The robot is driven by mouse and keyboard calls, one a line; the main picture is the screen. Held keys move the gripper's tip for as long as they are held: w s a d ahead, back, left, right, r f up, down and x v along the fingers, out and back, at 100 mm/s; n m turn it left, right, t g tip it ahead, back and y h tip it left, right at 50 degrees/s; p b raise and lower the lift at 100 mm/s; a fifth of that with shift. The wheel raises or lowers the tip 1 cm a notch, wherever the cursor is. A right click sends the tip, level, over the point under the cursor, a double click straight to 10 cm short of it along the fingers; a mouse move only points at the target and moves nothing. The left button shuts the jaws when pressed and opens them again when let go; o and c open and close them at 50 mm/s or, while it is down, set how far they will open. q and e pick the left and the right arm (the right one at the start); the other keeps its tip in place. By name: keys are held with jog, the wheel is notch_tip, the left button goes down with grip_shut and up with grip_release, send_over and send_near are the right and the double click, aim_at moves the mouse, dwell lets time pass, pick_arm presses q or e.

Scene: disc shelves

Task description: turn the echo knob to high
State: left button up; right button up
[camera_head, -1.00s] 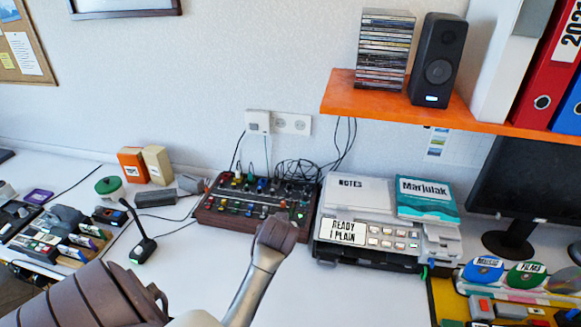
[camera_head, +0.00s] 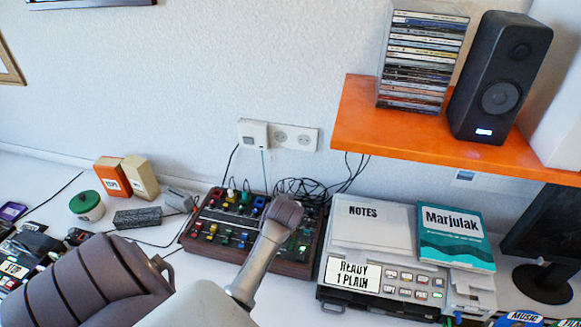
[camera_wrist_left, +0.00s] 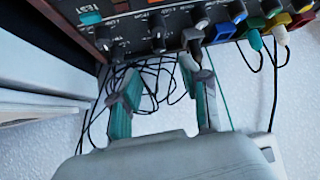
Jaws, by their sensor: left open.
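The mixer (camera_head: 208,240), a dark console with wooden sides and rows of coloured knobs, sits on the white desk against the wall. My left gripper (camera_head: 285,208) is over its right part in the head view and hides some of the controls. In the left wrist view the two fingers (camera_wrist_left: 165,88) are apart, with nothing between them. The mixer's edge (camera_wrist_left: 185,20) crosses the top of that view, with several black knobs (camera_wrist_left: 157,28) just beyond the fingertips. I cannot read which knob is marked echo. My right gripper is not in view.
A printer (camera_head: 375,285) with notes and a teal book (camera_head: 455,235) stands right of the mixer. An orange shelf (camera_head: 365,125) with a speaker (camera_head: 497,75) overhangs at the upper right. Loose cables (camera_head: 300,187) lie behind the mixer. Small boxes (camera_head: 125,175) stand to the left.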

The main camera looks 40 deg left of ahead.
pick_arm(q)
jog(key=x, duration=0.6)
jog(key=shift+w+a+f, duration=0.2)
jog(key=shift+a, duration=0.05)
jog(key=shift+w+a+f, duration=0.3)
jog(key=shift+w+f, duration=0.1)
jog(key=shift+f, duration=0.1)
jog(key=shift+w+a+f, duration=0.1)
jog(key=shift+w+f, duration=0.05)
jog(key=shift+f, duration=0.05)
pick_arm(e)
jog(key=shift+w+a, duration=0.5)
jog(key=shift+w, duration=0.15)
pick_arm(q)
grip_shut()
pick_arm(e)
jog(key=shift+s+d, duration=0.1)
